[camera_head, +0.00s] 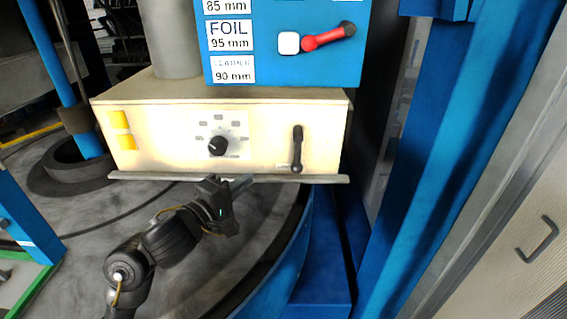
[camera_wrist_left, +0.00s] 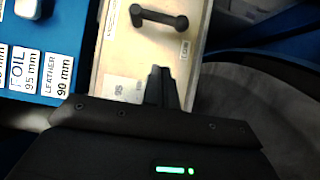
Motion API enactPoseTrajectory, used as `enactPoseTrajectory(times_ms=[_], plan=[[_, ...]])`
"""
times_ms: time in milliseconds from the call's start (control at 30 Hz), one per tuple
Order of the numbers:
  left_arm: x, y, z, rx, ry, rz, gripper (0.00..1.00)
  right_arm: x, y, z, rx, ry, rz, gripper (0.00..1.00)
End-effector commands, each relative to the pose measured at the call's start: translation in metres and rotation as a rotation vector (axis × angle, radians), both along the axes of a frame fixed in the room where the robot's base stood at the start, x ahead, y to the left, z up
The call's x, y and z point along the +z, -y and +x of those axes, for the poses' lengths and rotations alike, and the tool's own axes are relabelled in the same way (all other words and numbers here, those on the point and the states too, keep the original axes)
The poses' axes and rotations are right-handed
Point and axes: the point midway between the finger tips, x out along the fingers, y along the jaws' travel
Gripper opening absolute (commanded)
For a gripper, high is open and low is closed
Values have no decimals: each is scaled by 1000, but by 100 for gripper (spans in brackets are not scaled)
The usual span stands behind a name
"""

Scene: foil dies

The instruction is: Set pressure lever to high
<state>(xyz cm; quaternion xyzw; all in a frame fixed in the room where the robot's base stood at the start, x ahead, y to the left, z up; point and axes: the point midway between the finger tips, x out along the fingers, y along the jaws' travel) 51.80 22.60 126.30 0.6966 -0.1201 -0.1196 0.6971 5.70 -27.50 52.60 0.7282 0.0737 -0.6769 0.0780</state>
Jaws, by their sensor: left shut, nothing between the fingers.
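A cream control box (camera_head: 180,170) carries a black bar-shaped lever or handle (camera_head: 297,150) at its right, upright in the head view. A small label beside it is too blurred to read. The black lever also shows at the top of the left wrist view (camera_wrist_left: 160,20). A red lever with a black end (camera_head: 325,38) sits on the blue panel above, tilted up to the right. I cannot read which one is marked pressure. My left gripper (camera_head: 246,182) is shut and empty, below and left of the black lever, near the box's lower edge; its fingertips (camera_wrist_left: 157,72) point toward the box face.
A ledge (camera_head: 150,177) runs under the box. A blue column (camera_head: 440,150) stands at the right. A white button (camera_head: 289,43) is beside the red lever.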

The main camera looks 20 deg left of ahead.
Motion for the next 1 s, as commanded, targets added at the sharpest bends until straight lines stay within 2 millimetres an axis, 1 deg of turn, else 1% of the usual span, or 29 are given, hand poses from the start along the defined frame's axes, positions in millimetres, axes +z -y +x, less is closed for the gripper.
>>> enactPoseTrajectory(times_ms=[100,200,433,600,700,800,1000], plan=[[0,7,19,0,-1,-6,0,-2,2,14,1,19,-1,65],[0,15,39,-1,-1,-6,0,-4,2,21,1,30,-1,65],[0,30,83,0,-2,-3,0,-6,2,18,1,27,0,65],[0,51,92,-1,-2,-5,0,-5,1,13,1,19,0,65],[0,59,96,0,-2,-3,0,-5,0,12,1,17,1,65],[0,63,98,1,-2,-2,0,-5,-1,11,0,17,3,65],[0,64,99,2,-1,0,0,-5,-2,11,0,17,3,65]])
